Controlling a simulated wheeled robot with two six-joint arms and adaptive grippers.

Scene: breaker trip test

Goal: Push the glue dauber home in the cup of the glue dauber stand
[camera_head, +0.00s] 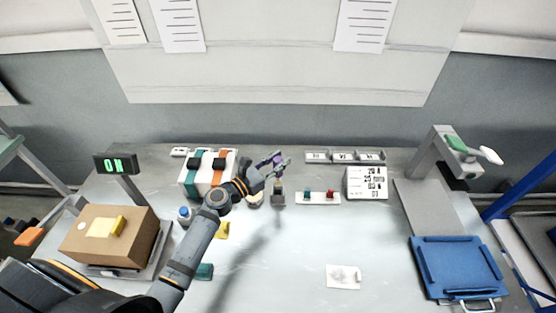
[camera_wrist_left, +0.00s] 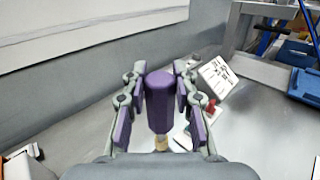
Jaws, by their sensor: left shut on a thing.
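My left gripper (camera_head: 277,163) is shut on the glue dauber, whose purple handle (camera_wrist_left: 160,95) stands between the fingers in the left wrist view. A small tan end (camera_wrist_left: 161,143) shows beyond the handle. In the head view only a bit of purple (camera_head: 277,158) shows between the fingertips. A small grey block (camera_head: 278,198), which looks like the glue dauber stand, is on the bench just below the gripper in the picture. Its cup is too small to make out, and I cannot tell whether the dauber touches it. My right gripper is not in view.
A white board with red and teal pieces (camera_head: 318,198) lies just right of the grey block. A white block with breakers (camera_head: 208,178) stands left. A cardboard box (camera_head: 110,238), a printed card (camera_head: 367,183) and a blue tray (camera_head: 459,268) are farther out. The front middle bench is mostly clear.

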